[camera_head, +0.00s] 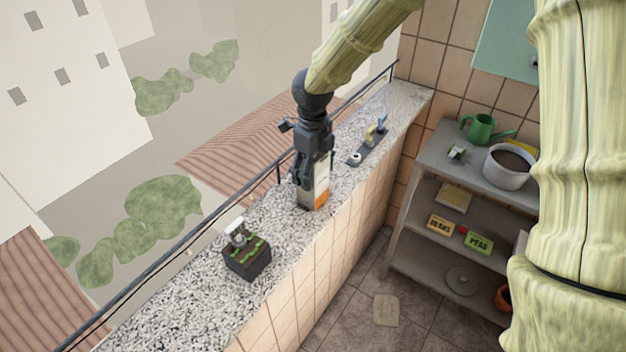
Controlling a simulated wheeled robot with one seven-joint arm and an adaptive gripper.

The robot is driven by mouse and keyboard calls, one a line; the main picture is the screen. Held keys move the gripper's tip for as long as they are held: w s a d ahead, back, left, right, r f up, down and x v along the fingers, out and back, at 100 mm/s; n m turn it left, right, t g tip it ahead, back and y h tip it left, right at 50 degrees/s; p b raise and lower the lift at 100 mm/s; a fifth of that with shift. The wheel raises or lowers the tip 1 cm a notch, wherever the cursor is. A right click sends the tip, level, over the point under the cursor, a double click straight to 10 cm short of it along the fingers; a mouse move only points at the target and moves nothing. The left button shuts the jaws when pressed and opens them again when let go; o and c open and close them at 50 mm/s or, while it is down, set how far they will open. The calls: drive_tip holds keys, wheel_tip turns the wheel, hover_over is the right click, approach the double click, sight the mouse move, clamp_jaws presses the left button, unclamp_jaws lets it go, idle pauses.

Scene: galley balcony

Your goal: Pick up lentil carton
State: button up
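A carton (318,190), grey-white with an orange lower band, stands upright on the speckled stone ledge. I take it to be the lentil carton, but its label is too small to read. My dark gripper (312,172) points down at the carton's top from above. One finger overlaps the carton's upper left side and hides part of it. The far finger is mostly hidden, so I cannot tell whether the fingers touch or grip the carton.
A black planter box (247,263) with small green sprouts sits nearer on the ledge (190,310). A railing (185,243) runs along the outer edge. Shelves (425,202) with pots stand at right.

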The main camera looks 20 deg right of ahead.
drive_tip(key=shift+c, duration=1.1)
drive_tip(key=shift+r, duration=0.15)
wheel_tip(320, 180, up, 3)
drive_tip(key=shift+r+b, duration=0.1)
drive_tip(key=shift+b, duration=1.1)
drive_tip(key=s+b, duration=0.1)
drive_tip(key=s, duration=0.4)
drive_tip(key=s+d+r+b, duration=0.1)
drive_tip(key=s+b, duration=0.1)
drive_tip(key=s, duration=0.3)
drive_tip(key=s+d+b, duration=0.1)
drive_tip(key=s, duration=0.4)
drive_tip(key=shift+r+b, duration=0.2)
drive_tip(key=shift+b, duration=0.1)
drive_tip(key=shift+s, duration=0.5)
drive_tip(key=shift+d, duration=0.1)
